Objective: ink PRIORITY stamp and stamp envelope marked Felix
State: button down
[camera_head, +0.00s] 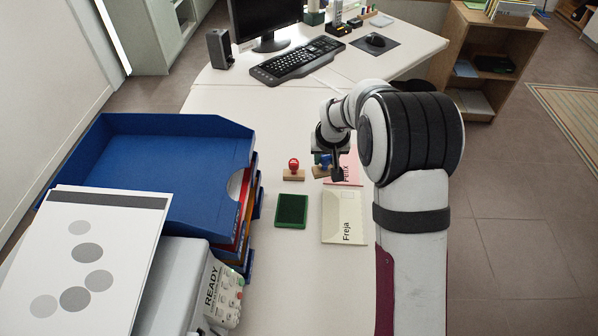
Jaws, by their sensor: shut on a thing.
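My gripper (327,160) is shut on a stamp with a blue handle and wooden base (320,171). It holds this stamp over or at the left edge of the pink envelope marked Felix (352,172); I cannot tell whether the stamp touches it. My gripper and arm hide part of that envelope. A second stamp with a red knob and wooden base (293,171) stands upright to the left. A green ink pad (291,210) lies open in front of the red stamp. No PRIORITY lettering is readable on either stamp.
A cream envelope marked Freja (343,222) lies right of the pad. Stacked trays, blue on top (170,160), stand at the left, behind a grey device (222,290) and a dotted sheet (85,265). A keyboard (297,62) and monitor stand farther back. The desk between keyboard and stamps is clear.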

jog(key=w+d+n+y, duration=0.2)
jog(key=w+d+n, duration=0.4)
jog(key=d, duration=0.4)
jog(key=shift+m+g, duration=0.3)
jog(key=shift+w+a+f, duration=0.1)
jog(key=shift+w+f, duration=0.1)
jog(key=shift+f, duration=1.25)
jog(key=shift+w+a+f, duration=0.1)
jog(key=shift+w+f, duration=0.1)
jog(key=shift+f, duration=1.2)
jog(key=shift+f, duration=0.6)
notch_tip(320, 180, up, 7)
